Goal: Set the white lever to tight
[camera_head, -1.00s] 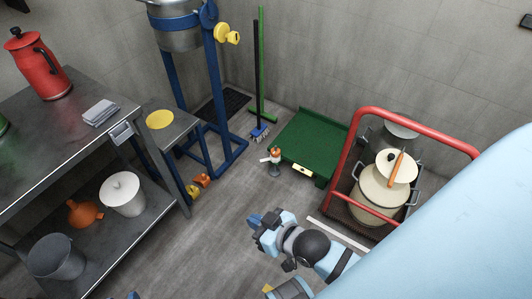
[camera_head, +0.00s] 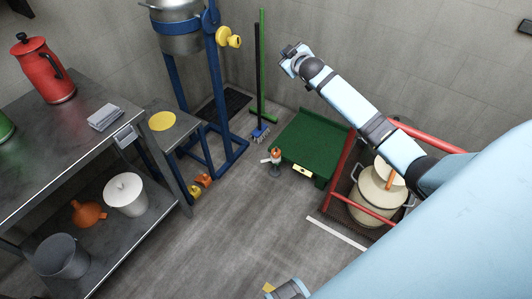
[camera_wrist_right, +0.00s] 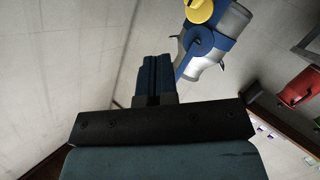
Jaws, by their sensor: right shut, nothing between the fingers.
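A small grey stand on the floor (camera_head: 275,170) has an orange top and a small white piece (camera_head: 265,161) sticking out to its left. This white piece may be the white lever; its marks are too small to read. My right gripper (camera_head: 290,52) is raised well above and beyond it, near the back wall, touching nothing. In the right wrist view its fingers (camera_wrist_right: 155,72) are together and empty.
A steel tank (camera_head: 180,30) on a blue frame with a yellow knob (camera_head: 228,37) stands left of my right gripper.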

